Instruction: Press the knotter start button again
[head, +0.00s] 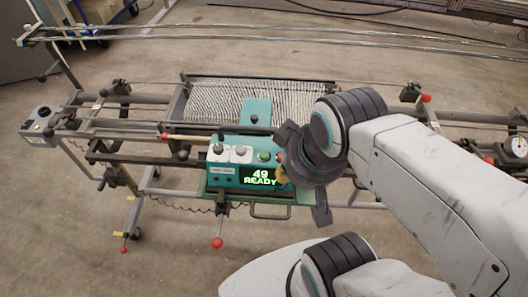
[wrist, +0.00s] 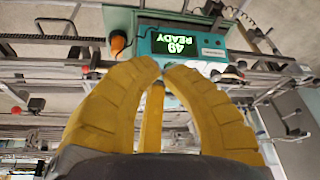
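The knotter (head: 227,180) is a teal box on the warp frame. Its display (head: 260,177) reads "49 READY" in green. On its top are a green button (head: 264,156) and two pale knobs (head: 240,153). In the wrist view the display (wrist: 178,42) appears upside down, just beyond my fingertips. My gripper (wrist: 164,68) has yellow fingers whose tips are drawn together, with nothing seen between them. In the head view my gripper is at the box's right end, with its fingers mostly hidden. I cannot tell whether they touch it. The green button is not clearly visible in the wrist view.
White warp threads (head: 260,100) stretch behind the knotter. Rails and red-tipped levers (head: 217,243) surround it. A grey control box (head: 40,127) is at the left, and a dial gauge (head: 518,146) at the right.

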